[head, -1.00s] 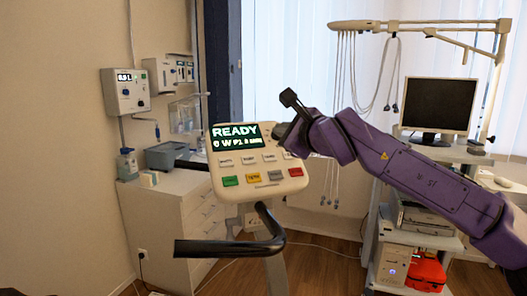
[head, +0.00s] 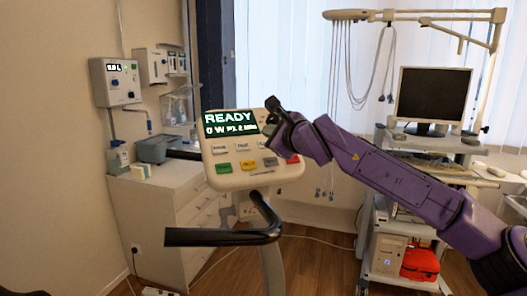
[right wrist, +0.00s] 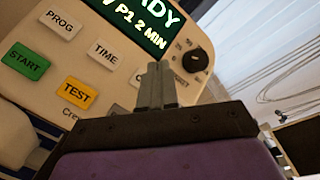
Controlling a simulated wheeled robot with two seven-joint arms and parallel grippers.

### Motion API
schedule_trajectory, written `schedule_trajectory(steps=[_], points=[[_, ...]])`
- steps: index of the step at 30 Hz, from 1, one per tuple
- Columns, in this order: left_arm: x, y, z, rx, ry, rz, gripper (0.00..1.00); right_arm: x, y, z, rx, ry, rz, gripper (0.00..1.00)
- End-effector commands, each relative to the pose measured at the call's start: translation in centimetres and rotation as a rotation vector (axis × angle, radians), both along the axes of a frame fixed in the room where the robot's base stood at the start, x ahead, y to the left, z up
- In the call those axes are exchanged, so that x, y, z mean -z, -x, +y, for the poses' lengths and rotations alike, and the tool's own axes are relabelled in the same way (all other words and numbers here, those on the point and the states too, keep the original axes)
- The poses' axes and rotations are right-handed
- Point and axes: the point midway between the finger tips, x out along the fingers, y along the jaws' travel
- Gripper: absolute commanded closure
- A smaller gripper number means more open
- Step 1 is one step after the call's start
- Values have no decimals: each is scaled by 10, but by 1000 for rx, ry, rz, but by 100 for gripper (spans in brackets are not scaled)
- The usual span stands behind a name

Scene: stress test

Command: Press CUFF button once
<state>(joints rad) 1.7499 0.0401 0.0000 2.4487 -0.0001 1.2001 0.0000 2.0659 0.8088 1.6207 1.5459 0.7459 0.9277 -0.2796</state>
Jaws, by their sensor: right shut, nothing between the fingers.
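The control panel (head: 225,180) is a cream console whose green-lit display (head: 229,122) reads READY. Its lower row has a green START button (right wrist: 26,60), a yellow TEST button (right wrist: 76,92), a grey button (head: 270,162) and a red button (head: 293,159). A label beginning with C shows in the right wrist view, but my gripper hides the rest; I cannot read CUFF anywhere. My right gripper (head: 272,104) is shut and empty, in front of the panel's upper right part. In the right wrist view its fingers (right wrist: 155,85) overlap the panel near the knob; contact cannot be told. My left gripper is not in view.
A dark knob (right wrist: 195,60) sits right of the display. White PROG (right wrist: 63,24) and TIME (right wrist: 105,54) buttons are close to the lower row. A black handlebar (head: 225,236) juts out below the panel. A monitor cart (head: 390,250) stands at right, a white cabinet (head: 170,215) at left.

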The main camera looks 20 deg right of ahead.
Motion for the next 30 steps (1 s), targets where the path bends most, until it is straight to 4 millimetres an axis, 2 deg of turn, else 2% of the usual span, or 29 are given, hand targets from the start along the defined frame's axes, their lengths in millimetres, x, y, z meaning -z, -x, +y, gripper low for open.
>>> schedule_trajectory(steps=[9, 30], points=[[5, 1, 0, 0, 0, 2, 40, 17, -15, 4, -5, 0, -2, 100], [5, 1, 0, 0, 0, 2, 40, 17, -14, 3, -4, 0, -2, 100]])
